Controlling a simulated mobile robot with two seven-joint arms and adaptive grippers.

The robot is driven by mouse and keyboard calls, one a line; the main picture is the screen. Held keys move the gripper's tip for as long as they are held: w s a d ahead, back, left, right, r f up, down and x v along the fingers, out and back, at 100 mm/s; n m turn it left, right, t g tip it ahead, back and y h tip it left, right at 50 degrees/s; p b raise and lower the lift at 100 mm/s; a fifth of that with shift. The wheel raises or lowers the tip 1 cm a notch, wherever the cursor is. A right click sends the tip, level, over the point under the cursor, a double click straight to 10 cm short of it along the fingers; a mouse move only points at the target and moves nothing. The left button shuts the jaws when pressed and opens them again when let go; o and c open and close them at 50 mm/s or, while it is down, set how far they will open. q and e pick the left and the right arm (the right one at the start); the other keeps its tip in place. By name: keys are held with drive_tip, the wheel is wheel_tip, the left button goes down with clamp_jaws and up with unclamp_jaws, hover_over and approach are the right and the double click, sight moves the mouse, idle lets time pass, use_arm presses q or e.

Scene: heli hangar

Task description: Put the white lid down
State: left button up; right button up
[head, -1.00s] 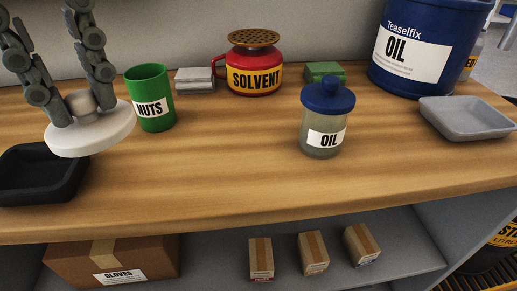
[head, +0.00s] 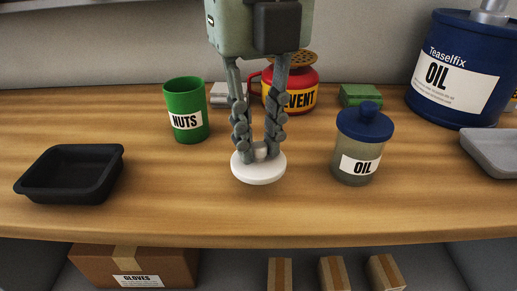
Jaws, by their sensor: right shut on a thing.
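The white lid (head: 258,171) is a round disc with a small knob on top, in the middle of the head view. My right gripper (head: 259,150) comes down from above and is shut on the lid's knob. The lid is level and at or just above the wooden bench top (head: 180,215); I cannot tell whether it touches. My left gripper is not in view.
An open green NUTS cup (head: 185,108) stands behind left, and a black tray (head: 70,173) lies further left. An OIL jar with a blue lid (head: 363,142) stands right. The red SOLVENT can (head: 303,92) is behind. Bench front is clear.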

sight(258, 145)
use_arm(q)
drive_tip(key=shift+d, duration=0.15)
use_arm(e)
drive_tip(key=shift+f, duration=1.4)
drive_tip(key=shift+f, duration=0.1)
drive_tip(key=o, duration=0.6)
drive_tip(key=shift+c, duration=0.2)
drive_tip(key=shift+o, duration=0.9)
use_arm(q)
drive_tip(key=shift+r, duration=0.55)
